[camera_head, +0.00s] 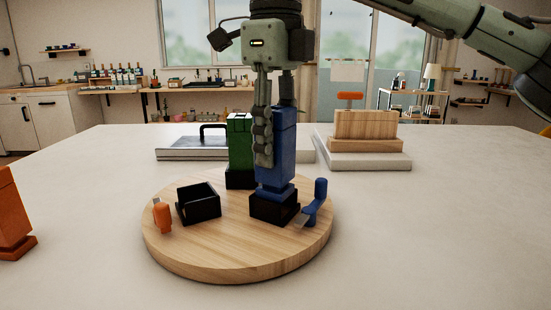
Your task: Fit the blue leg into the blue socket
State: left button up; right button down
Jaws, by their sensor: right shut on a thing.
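The blue leg (277,150) stands upright with its lower end at a black square socket (274,208), beside a small blue marker (318,200) on the round wooden board (240,260). I cannot tell whether its foot is fully inside the socket or just at its rim. My right gripper (266,150) points down from above and is shut on the blue leg, its near finger across the leg's left side. The left gripper is out of view.
A green leg (238,145) stands in a black socket behind left. An open, empty black socket (198,208) sits at left by an orange marker (162,215). An orange leg (12,215) stands at the table's left edge. Free table (420,240) lies right.

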aim_at(276, 162)
notch_tip(276, 162, down, 3)
jog(key=shift+r, duration=0.15)
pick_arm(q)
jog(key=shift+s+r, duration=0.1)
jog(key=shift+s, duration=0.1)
pick_arm(e)
jog(key=shift+f, duration=0.35)
jog(key=c, duration=1)
grip_release()
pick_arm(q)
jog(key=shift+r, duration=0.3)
